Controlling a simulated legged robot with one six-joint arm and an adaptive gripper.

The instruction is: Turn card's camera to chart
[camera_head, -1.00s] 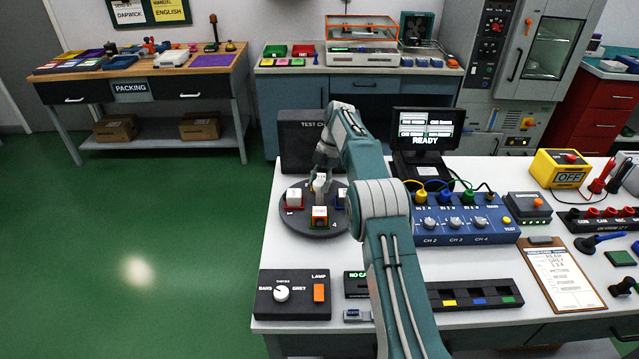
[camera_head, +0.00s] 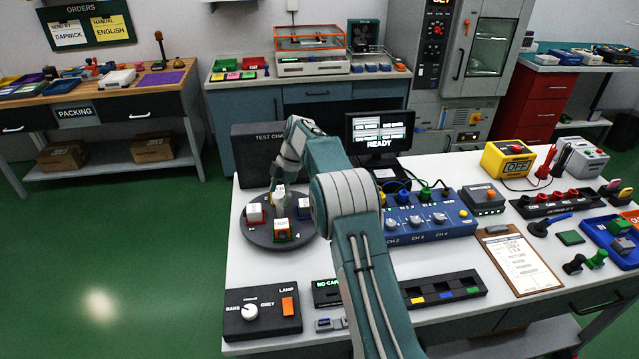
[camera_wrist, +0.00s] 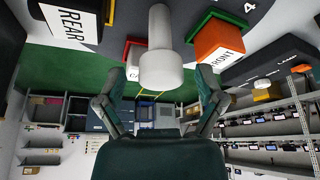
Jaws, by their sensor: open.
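The round dark turntable (camera_head: 262,236) stands at the left of the white bench, in front of the black test chart box (camera_head: 256,150). Small coloured blocks sit around its rim. The orange FRONT block (camera_head: 282,230) is nearest and also shows in the wrist view (camera_wrist: 222,45). A white REAR block (camera_wrist: 75,25) is at the upper left there. A pale post (camera_wrist: 160,62) stands among the blocks. My gripper (camera_wrist: 157,92) is open, its two fingers apart on either side of the post in the wrist view. Contact with the post cannot be told. My arm hides part of the turntable's right side.
A black box with a BARS/GREY knob (camera_head: 249,311) and lamp switch stands at the front left. A blue channel box (camera_head: 425,217), a READY monitor (camera_head: 380,136) and a slotted black tray (camera_head: 443,292) lie right of my arm. A clipboard (camera_head: 520,261) lies farther right.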

